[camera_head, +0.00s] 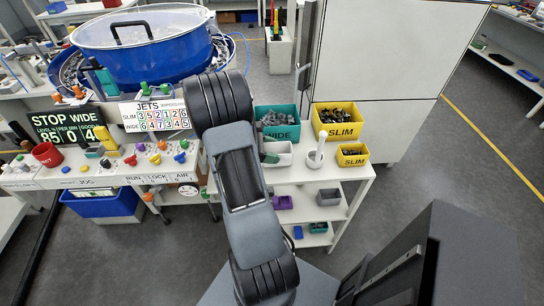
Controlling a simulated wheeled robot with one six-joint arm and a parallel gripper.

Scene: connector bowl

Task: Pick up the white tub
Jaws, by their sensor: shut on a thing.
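The white tub (284,152) shows just right of my arm, in front of the teal WIDE bin, at the white bench top. My arm hides its left part. A small grey-green piece shows at the tub's left side; I cannot tell what it is. My gripper is hidden behind my own arm, so its fingers and their hold on the tub do not show. I cannot tell whether the tub rests on the bench or is lifted.
A teal bin (278,128) of metal parts stands behind the tub. A white upright piece (316,153) stands right of it, near two yellow SLIM bins (337,130) (352,162). A blue bowl (140,45) is at the upper left. Grey floor is clear at right.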

